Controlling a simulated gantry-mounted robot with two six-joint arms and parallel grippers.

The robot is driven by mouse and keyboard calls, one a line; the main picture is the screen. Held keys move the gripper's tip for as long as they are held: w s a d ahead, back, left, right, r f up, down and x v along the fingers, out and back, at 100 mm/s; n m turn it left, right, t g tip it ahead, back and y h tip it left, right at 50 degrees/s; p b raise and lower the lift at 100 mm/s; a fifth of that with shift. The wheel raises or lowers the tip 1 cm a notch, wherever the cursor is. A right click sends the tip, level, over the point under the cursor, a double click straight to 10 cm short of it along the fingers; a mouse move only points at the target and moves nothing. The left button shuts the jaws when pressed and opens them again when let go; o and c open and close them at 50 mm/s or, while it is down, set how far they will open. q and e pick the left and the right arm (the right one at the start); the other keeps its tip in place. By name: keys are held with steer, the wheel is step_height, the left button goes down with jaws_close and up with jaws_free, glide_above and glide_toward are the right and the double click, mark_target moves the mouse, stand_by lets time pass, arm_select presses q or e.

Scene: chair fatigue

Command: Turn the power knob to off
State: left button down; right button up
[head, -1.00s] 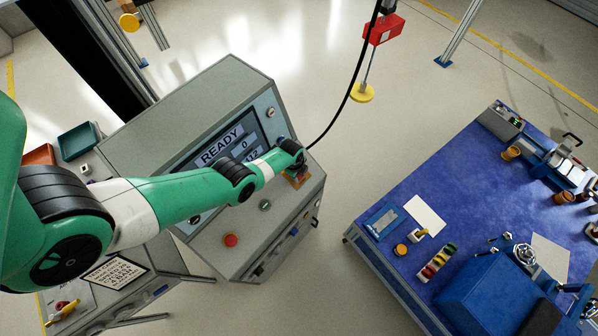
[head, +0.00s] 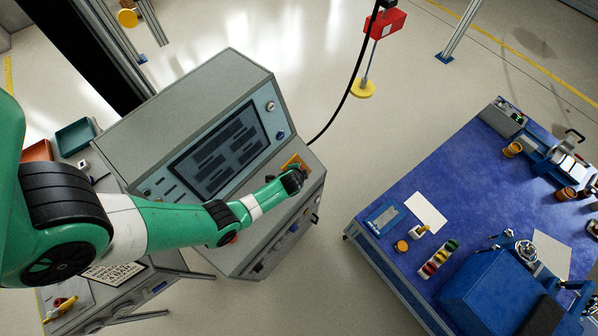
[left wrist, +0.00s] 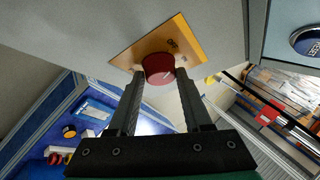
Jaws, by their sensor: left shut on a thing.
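The power knob (left wrist: 158,66) is a red round knob with a pale mark, on an orange plate (left wrist: 190,38) in the left wrist view. The plate also shows in the head view (head: 291,162) on the right part of the grey console (head: 150,123). My left gripper (left wrist: 160,80) is shut on the knob, one finger on each side. In the head view my left wrist hides the knob and the fingertips. The console's display (head: 226,150) is dark, with only faint dark blocks on it. My right gripper is not in view.
A blue-topped workbench (head: 440,185) with tools and small parts stands to the right, across a strip of bare floor. A black cable (head: 352,85) hangs near the console's right side. A blue round button (left wrist: 306,40) sits right of the plate in the wrist view.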

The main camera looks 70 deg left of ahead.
arm_select(q)
steer(key=shift+f+n+b, duration=0.15)
steer(key=shift+n+b, duration=0.15)
steer(key=shift+n, duration=0.1)
steer(key=shift+c, duration=1.7)
jaws_free()
steer(key=p+v, duration=0.8)
steer(key=v, duration=0.3)
steer(key=shift+d+r+p, duration=0.25)
steer(key=shift+d+p, duration=0.05)
steer(key=shift+d, duration=0.05)
